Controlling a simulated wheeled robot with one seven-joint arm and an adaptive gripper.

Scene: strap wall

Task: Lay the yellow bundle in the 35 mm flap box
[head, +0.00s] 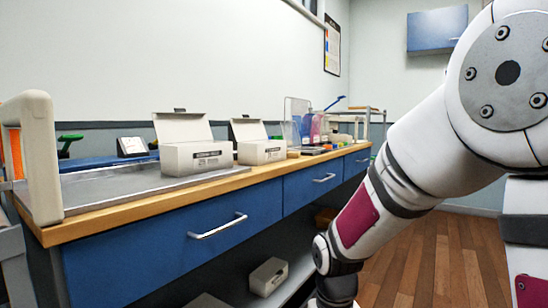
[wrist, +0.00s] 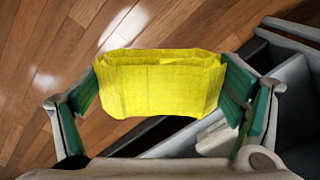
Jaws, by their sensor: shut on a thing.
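In the wrist view, my gripper (wrist: 163,88) is shut on the yellow bundle (wrist: 160,86), a folded strap held between its two green-padded fingers. The bundle is clear of any surface, with the floor and a lower shelf below it. In the head view, two white flap boxes with raised lids stand on the workbench: a nearer, larger box (head: 190,160) and a farther box (head: 262,151). Their labels are too small to read, so I cannot tell which is the 35 mm one. My gripper is out of sight in the head view, below the picture.
The wooden-edged bench (head: 160,194) has blue drawers with handles (head: 218,226). A metal tray (head: 100,190) and a cream post (head: 40,155) are at its left end. Another white box (head: 268,276) lies on the lower shelf. Open wooden floor (head: 425,262) is at the right.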

